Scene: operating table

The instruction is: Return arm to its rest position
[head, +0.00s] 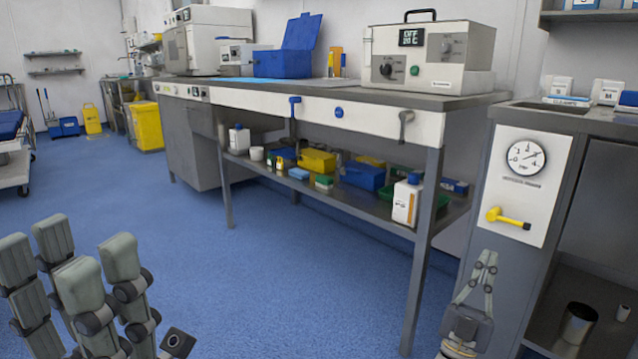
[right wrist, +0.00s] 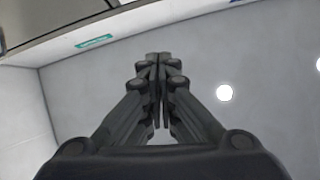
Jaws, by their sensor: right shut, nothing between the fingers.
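My left gripper (head: 68,262) is in the lower left of the head view, close to the camera. Its fingers point up and stand apart with nothing between them. My right gripper (head: 486,258) is at the lower right of the head view, pointing up in front of the grey cabinet. In the right wrist view the right gripper's fingers (right wrist: 157,62) meet at the tips, shut with nothing held.
A long workbench (head: 240,97) with a lower shelf stands ahead. The grey cabinet has a panel with a gauge (head: 526,157) and a yellow lever (head: 507,218) near my right gripper. A metal cup (head: 578,323) sits low at right. The blue floor (head: 270,270) between the grippers is clear.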

